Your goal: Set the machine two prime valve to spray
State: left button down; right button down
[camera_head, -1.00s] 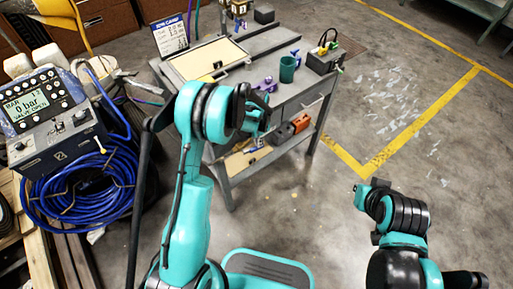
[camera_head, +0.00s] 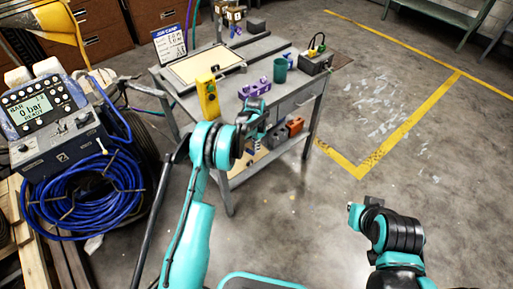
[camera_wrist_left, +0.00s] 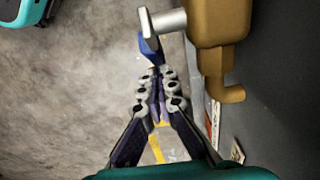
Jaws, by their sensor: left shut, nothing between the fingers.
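The machine with a "2" label (camera_head: 62,157) stands at the left in the head view. Its display (camera_head: 32,108) reads 0 bar, with a smaller line below that looks like READY. In the left wrist view a brass valve body (camera_wrist_left: 217,35) with a hooked outlet fills the upper right. A grey lever (camera_wrist_left: 165,24) with a blue end (camera_wrist_left: 149,48) sticks out from it. My left gripper (camera_wrist_left: 160,72) is shut and empty, its tips just below the blue end; contact cannot be told. In the head view it is partly hidden by its arm. My right gripper (camera_head: 360,212) is over open floor, fingers unclear.
A grey workbench (camera_head: 300,86) carries a yellow box (camera_head: 208,97), a purple holder (camera_head: 252,89), a green mug (camera_head: 280,70) and a black box (camera_head: 316,62). A blue hose coil (camera_head: 85,197) hangs on the machine.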

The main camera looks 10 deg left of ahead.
pick_arm(q)
jog(key=shift+s+a+f+b, duration=0.35)
jog(key=shift+s+f, duration=0.1)
jog(key=shift+f, duration=0.3)
pick_arm(e)
jog(key=shift+f, duration=0.35)
pick_arm(q)
jog(key=shift+s+f, duration=0.1)
dwell(0.8)
